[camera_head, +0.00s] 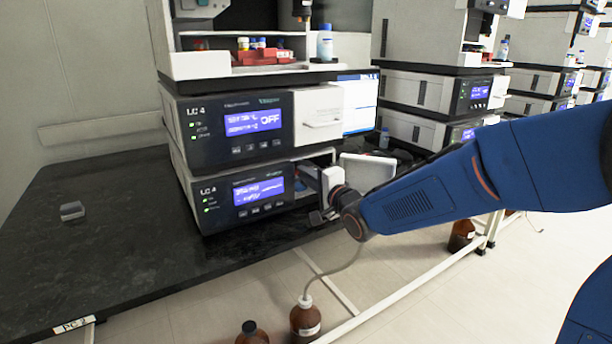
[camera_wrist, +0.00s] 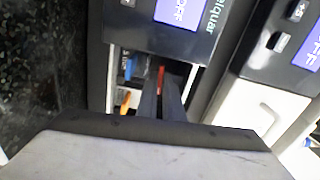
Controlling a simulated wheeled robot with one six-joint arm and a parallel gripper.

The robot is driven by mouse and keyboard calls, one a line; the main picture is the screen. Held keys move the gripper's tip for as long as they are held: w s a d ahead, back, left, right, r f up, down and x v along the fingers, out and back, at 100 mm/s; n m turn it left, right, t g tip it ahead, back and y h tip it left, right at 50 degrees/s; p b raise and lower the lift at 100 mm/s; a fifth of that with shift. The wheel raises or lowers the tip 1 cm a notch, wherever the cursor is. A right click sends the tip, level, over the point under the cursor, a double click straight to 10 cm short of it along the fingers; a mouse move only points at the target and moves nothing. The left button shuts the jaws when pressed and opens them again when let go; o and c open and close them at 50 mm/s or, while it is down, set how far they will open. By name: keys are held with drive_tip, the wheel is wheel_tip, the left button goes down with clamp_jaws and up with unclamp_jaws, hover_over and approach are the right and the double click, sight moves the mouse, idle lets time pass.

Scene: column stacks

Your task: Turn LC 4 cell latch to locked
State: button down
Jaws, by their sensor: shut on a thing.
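The lower LC 4 module (camera_head: 235,197) has its right compartment open. In the wrist view the compartment (camera_wrist: 116,77) shows a blue part (camera_wrist: 130,68), an orange part (camera_wrist: 127,101) and a narrow red part. The red part, apparently the cell latch (camera_wrist: 161,75), stands upright between my fingertips. My gripper (camera_wrist: 161,90) reaches into the opening with its two dark fingers close together, shut on this latch. In the head view my gripper (camera_head: 318,183) is at the module's right front, its tips hidden inside. The latch's exact angle is hard to tell.
The upper LC 4 module (camera_head: 217,127) sits directly above, with its white door (camera_head: 320,112) closed. A light panel (camera_head: 368,168) stands right of the opening behind my wrist. The black bench (camera_head: 110,230) is mostly clear on the left, with a small grey block (camera_head: 72,211). Brown bottles (camera_head: 305,318) stand below.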

drive_tip(key=n, duration=1.6)
drive_tip(key=shift+n, duration=0.3)
idle(0.4)
drive_tip(key=c, duration=1.9)
unclamp_jaws()
drive_tip(key=shift+s+d, duration=0.1)
